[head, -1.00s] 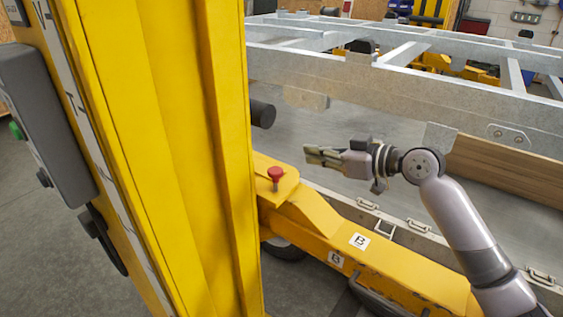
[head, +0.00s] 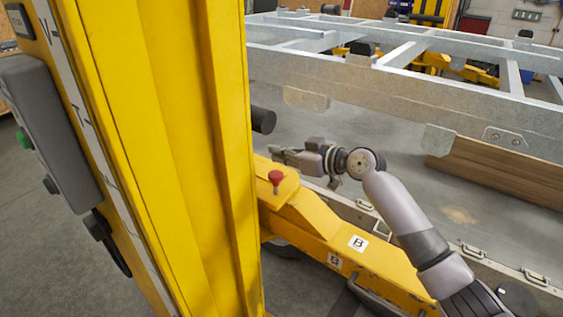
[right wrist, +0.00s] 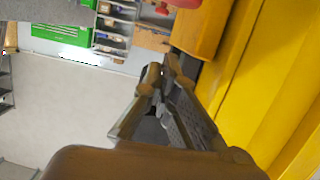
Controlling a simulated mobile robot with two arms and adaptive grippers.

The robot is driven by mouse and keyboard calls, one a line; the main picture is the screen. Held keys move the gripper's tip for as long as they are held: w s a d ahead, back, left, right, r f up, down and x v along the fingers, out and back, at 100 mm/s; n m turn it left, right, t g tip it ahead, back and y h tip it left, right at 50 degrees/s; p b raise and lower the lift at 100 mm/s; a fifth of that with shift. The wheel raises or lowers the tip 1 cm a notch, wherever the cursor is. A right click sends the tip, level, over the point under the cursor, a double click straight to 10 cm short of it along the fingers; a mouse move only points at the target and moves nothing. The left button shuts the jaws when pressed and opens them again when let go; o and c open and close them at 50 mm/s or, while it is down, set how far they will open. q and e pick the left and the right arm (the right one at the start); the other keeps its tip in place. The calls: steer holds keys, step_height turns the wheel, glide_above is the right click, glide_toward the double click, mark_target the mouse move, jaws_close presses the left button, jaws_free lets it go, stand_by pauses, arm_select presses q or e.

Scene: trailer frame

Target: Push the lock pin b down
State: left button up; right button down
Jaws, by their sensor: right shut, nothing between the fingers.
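The lock pin b is a red knob (head: 276,177) standing up from the yellow arm of the lift, which carries labels marked B. A red knob also shows at the top edge of the right wrist view (right wrist: 162,7). My right gripper (head: 277,152) is shut and empty. In the head view its fingertips appear just above and behind the red knob, apart from it. The right wrist view shows the shut fingers (right wrist: 165,68) below the knob in the picture, beside yellow metal. The pin's lower part is hidden in its mount. My left gripper is not in view.
A tall yellow column (head: 180,130) with a grey control box (head: 48,130) fills the left. A galvanized trailer frame (head: 420,90) runs behind my right arm. A black cylinder (head: 263,120) sticks out from the column above the pin. A wooden board (head: 495,172) lies at the right.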

mark_target(281, 177)
steer(key=f, duration=0.4)
steer(key=shift+d+p, duration=0.2)
steer(key=shift+p, duration=0.15)
steer(key=shift+f, duration=0.1)
step_height(281, 177, down, 4)
steer(key=b, duration=0.4)
steer(key=shift+b, duration=0.3)
steer(key=shift+r, duration=0.25)
steer(key=shift+s, duration=0.1)
